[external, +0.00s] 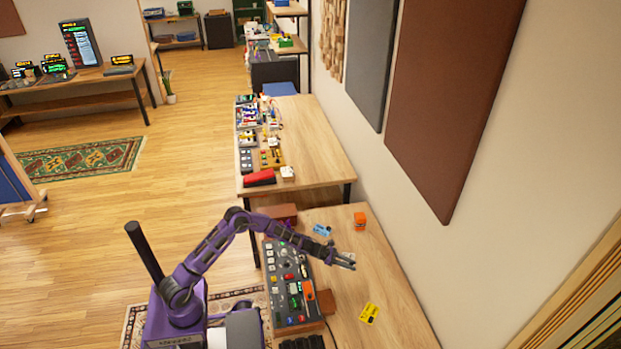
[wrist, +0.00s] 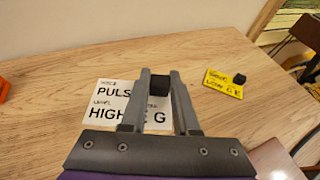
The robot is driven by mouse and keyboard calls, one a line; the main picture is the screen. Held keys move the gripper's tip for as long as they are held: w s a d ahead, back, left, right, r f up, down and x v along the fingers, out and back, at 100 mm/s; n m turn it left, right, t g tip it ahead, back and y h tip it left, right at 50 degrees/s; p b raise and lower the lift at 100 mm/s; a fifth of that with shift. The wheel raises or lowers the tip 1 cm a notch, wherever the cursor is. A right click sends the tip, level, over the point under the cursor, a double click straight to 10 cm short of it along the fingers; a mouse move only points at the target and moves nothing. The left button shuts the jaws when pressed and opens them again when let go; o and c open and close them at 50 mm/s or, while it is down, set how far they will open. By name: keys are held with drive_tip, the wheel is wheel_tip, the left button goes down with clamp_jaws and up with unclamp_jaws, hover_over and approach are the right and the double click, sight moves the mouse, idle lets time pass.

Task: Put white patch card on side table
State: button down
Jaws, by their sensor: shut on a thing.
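The white patch card (wrist: 103,96) has black lettering with "PULS" and "HIGH" readable and lies under and left of my fingers in the wrist view. My gripper (wrist: 161,84) is shut on its small black block, and the fingers hide part of the lettering. I cannot tell if the card touches the wooden table (wrist: 55,80) or is just above it. In the external view my gripper (external: 345,262) is over the right part of the near table (external: 385,275), and the white card is barely visible there. I cannot tell which table is the side table.
A yellow card (wrist: 222,85) with a black block lies to the right; it also shows in the external view (external: 369,313). An orange object (external: 360,222), a blue object (external: 322,229) and a grey control panel (external: 285,285) are on the near table. A cluttered table (external: 315,150) stands beyond.

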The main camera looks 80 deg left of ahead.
sight(348, 279)
wheel_tip(348, 279, down, 9)
drive_tip(key=shift+f+b, duration=0.2)
drive_tip(key=shift+b, duration=0.5)
drive_tip(key=shift+f, duration=0.1)
drive_tip(key=c, duration=0.7)
unclamp_jaws()
drive_tip(key=shift+o, duration=0.2)
drive_tip(key=p+v, duration=0.1)
drive_tip(key=v, duration=1.1)
